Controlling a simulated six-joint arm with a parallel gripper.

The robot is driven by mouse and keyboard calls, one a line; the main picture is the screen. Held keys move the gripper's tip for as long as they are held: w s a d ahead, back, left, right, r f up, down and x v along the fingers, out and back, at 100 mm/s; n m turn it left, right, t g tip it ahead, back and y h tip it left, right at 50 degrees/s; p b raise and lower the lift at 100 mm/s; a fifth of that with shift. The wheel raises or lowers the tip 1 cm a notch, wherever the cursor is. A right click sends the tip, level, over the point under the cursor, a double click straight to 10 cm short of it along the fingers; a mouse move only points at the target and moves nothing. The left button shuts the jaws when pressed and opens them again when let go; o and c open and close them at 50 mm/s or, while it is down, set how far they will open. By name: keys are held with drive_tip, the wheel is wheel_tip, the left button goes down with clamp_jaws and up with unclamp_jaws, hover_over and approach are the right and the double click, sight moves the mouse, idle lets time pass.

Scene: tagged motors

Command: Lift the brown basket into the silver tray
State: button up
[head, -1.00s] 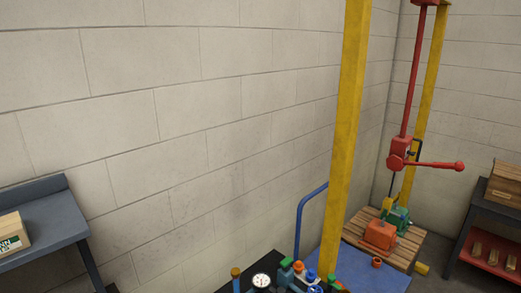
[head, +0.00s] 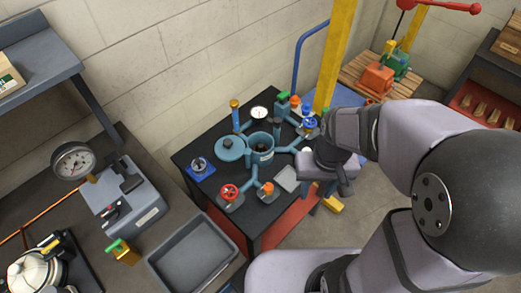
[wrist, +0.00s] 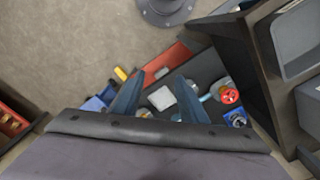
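A grey, empty, open tray (head: 195,257) lies on the dark bench at the lower left of the head view; it looks like the silver tray. I cannot make out a brown basket in either view. My gripper (wrist: 157,97) points down in the wrist view with its two dark blue fingers well apart and nothing held between them. A small pale square plate (wrist: 162,98) shows below, between the fingers. In the head view my wrist hangs at the right side of the black table (head: 200,147), right of the grey tray.
The black table carries teal pipework (head: 260,150), a red valve wheel (head: 229,192) and a round gauge (head: 259,113). A gauge machine (head: 128,207) and a kettle (head: 35,270) stand on the left bench. Bare floor (head: 370,210) shows right of the table.

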drive_tip(key=w+a+f+b, duration=0.1)
drive_tip(key=w+a+f, duration=0.1)
drive_tip(key=w, duration=0.5)
drive_tip(key=w+a+f+b, duration=0.1)
drive_tip(key=w+a+b, duration=0.15)
drive_tip(key=w, duration=0.45)
drive_tip(key=t+b, duration=0.2)
approach(261, 145)
drive_tip(key=shift+w+f, duration=0.35)
drive_tip(key=shift+f, duration=0.1)
drive_tip(key=shift+w+f+p, duration=0.15)
drive_tip(key=shift+f+p, duration=0.5)
drive_tip(key=shift+f, duration=0.4)
drive_tip(key=shift+f+g+p, duration=0.3)
drive_tip(key=shift+f+p, duration=0.2)
drive_tip(key=shift+p, duration=0.1)
drive_tip(key=shift+w+a+f+p, duration=0.15)
drive_tip(key=shift+f+p, duration=0.75)
drive_tip(key=shift+f, duration=1.15)
clamp_jaws()
